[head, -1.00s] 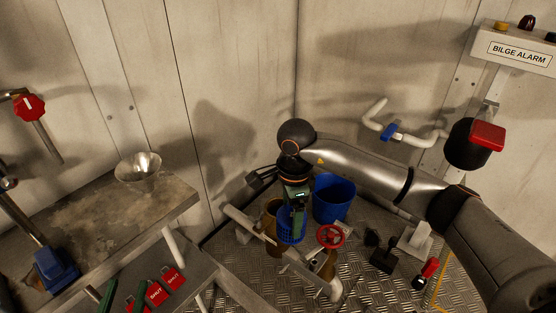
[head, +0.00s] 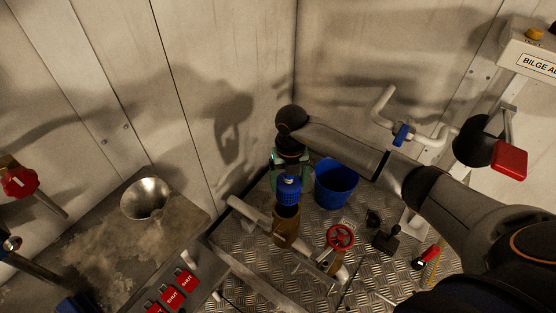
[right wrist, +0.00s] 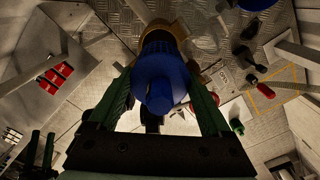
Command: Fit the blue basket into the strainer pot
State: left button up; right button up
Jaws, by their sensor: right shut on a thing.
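The blue basket (head: 289,188) is held by my right gripper (head: 289,176), shut on its upper part. The basket hangs upright just above the mouth of the brown strainer pot (head: 286,227); whether its lower end is inside the rim cannot be told. In the right wrist view the basket (right wrist: 160,80) lies between the green fingers and hides most of the pot (right wrist: 170,33) behind it. Two green fingers of my left gripper (right wrist: 39,142) show apart at the lower left of the right wrist view, with nothing seen between them.
A red handwheel (head: 340,237) and pipes stand right of the pot. A blue bucket (head: 335,184) is behind it. A metal funnel (head: 146,199) sits on the bench at left, near red SHUT tags (head: 180,288). A black pedal-like item (head: 386,239) is on the floor.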

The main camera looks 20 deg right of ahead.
aim_at(287, 191)
jog(key=shift+w, duration=0.4)
pick_arm(q)
jog(key=shift+w, duration=0.35)
jog(key=shift+s, duration=0.1)
pick_arm(e)
jog(key=shift+s, duration=0.2)
pick_arm(q)
jog(key=shift+r, duration=0.1)
pick_arm(e)
notch_tip(287, 191, down, 2)
jog(key=shift+f+b, duration=0.25)
jog(key=shift+b, duration=0.7)
jog(key=shift+f+b, duration=0.65)
jog(key=shift+f, duration=0.25)
jog(key=shift+w+f+b, duration=0.1)
jog(key=shift+f+b, duration=0.45)
jog(key=shift+f, duration=0.2)
pick_arm(q)
jog(key=f, duration=0.1)
jog(key=d+f, duration=0.1)
jog(key=shift+w+d+f, duration=0.2)
jog(key=shift+w+f, duration=0.1)
jog(key=shift+w, duration=0.05)
jog(key=shift+r, duration=0.2)
pick_arm(e)
jog(key=shift+r, duration=0.1)
